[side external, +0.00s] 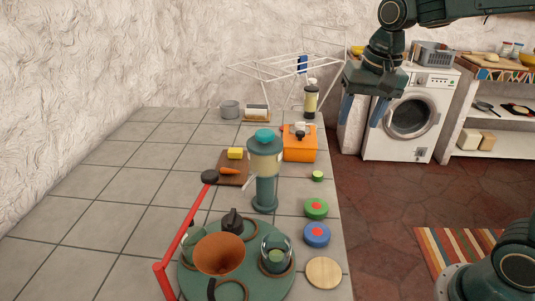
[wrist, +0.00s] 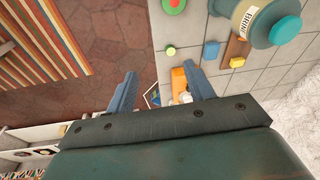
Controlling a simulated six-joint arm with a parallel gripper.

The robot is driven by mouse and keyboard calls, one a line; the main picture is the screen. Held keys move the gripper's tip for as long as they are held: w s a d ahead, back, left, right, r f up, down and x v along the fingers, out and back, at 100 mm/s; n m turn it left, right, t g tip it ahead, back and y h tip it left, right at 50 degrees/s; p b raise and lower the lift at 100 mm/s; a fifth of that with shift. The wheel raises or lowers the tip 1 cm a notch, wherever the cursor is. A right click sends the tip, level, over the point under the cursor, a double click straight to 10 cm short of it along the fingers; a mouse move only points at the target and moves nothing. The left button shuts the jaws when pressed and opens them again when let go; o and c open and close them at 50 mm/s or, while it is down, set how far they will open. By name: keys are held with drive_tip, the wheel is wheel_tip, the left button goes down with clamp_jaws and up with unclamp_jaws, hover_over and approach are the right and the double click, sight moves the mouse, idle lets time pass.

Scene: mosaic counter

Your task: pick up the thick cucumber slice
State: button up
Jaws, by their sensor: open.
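The thick cucumber slice (side external: 317,175) is a small light-green disc lying on the tiled counter near its right edge, in front of an orange box. In the wrist view the slice (wrist: 170,50) shows beyond my fingertips, apart from them. My gripper (side external: 362,115) hangs high over the right side of the counter, behind and above the slice in the side view. Its two blue fingers are spread apart with nothing between them, as the wrist view (wrist: 161,72) also shows.
The orange box (side external: 299,148) stands behind the slice and a tall green jar (side external: 264,175) to its left. A green round container (side external: 316,208) and a blue one (side external: 316,234) sit in front. A cutting board (side external: 228,179) lies farther left. The counter edge is close on the right.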

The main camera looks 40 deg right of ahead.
drive_tip(key=w+d+f+m+g, duration=0.2)
drive_tip(key=w+f+m, duration=0.3)
drive_tip(key=w+f, duration=0.3)
drive_tip(key=w+d, duration=0.1)
drive_tip(key=w, duration=0.2)
hover_over(318, 174)
drive_tip(key=shift+d+f, duration=0.15)
drive_tip(key=shift+f, duration=4.15)
drive_tip(key=shift+f, duration=0.1)
drive_tip(key=shift+f, duration=2.5)
drive_tip(key=c, duration=1)
